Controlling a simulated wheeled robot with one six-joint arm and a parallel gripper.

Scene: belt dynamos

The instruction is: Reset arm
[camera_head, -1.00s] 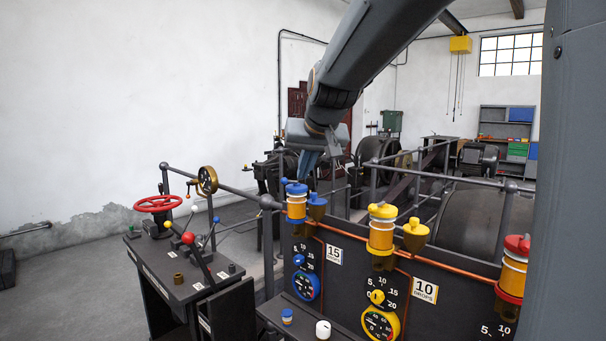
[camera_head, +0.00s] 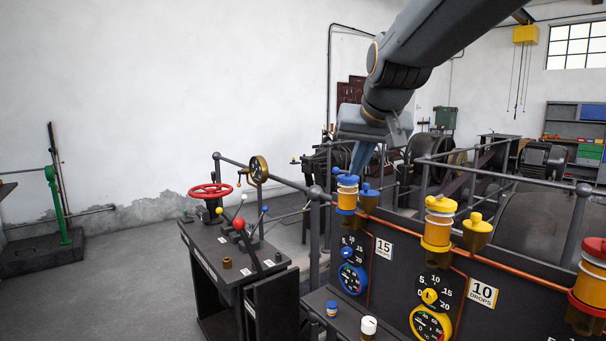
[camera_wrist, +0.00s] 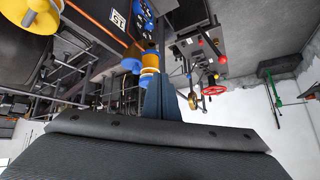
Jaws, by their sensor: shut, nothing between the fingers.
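My gripper (camera_head: 361,160) hangs from my raised arm, pointing down behind the blue-topped oiler (camera_head: 347,193) in the head view. Its blue-grey fingers are together with nothing between them. In the wrist view my gripper (camera_wrist: 160,85) shows upside down, with the fingers against the background of the blue-topped oiler (camera_wrist: 149,62) and the railing. Whether the fingertips touch the oiler cannot be told; the oiler overlaps them in the head view.
A console with a red handwheel (camera_head: 210,190) and coloured levers stands left of the dark oiler panel (camera_head: 395,262). A yellow-topped oiler (camera_head: 438,225) and a red-topped one (camera_head: 592,275) stand to the right. Metal railings (camera_head: 500,173) run behind. Grey floor (camera_head: 130,275) is open at left.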

